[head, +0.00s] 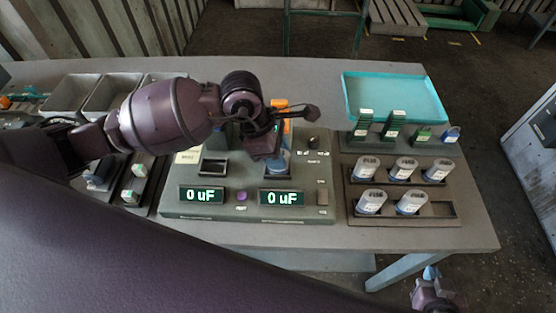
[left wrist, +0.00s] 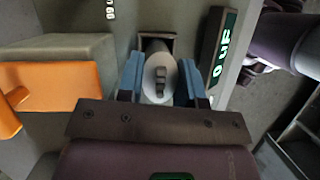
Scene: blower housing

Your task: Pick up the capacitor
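The capacitor (left wrist: 159,80) is a pale grey cylinder with dark terminals on top, seen end-on in the left wrist view. It is at a socket (left wrist: 158,42) of the green-grey tester (head: 243,210). In the head view my left gripper (head: 277,160) is over the tester's right socket and hides most of the capacitor. Its blue fingers (left wrist: 160,82) lie on both sides of the capacitor, very close; I cannot tell whether they press on it. My right gripper (head: 431,275) is low at the bottom right, off the table, its fingers too small to judge.
Both tester displays (head: 202,195) (head: 281,198) read "0 uF". A rack (head: 432,209) of several capacitors stands right, with an empty front-right slot. Behind it are a holder with green parts (head: 393,127) and a turquoise tray (head: 395,78). Grey bins (head: 72,95) stand left; an orange part (left wrist: 57,90) is beside the gripper.

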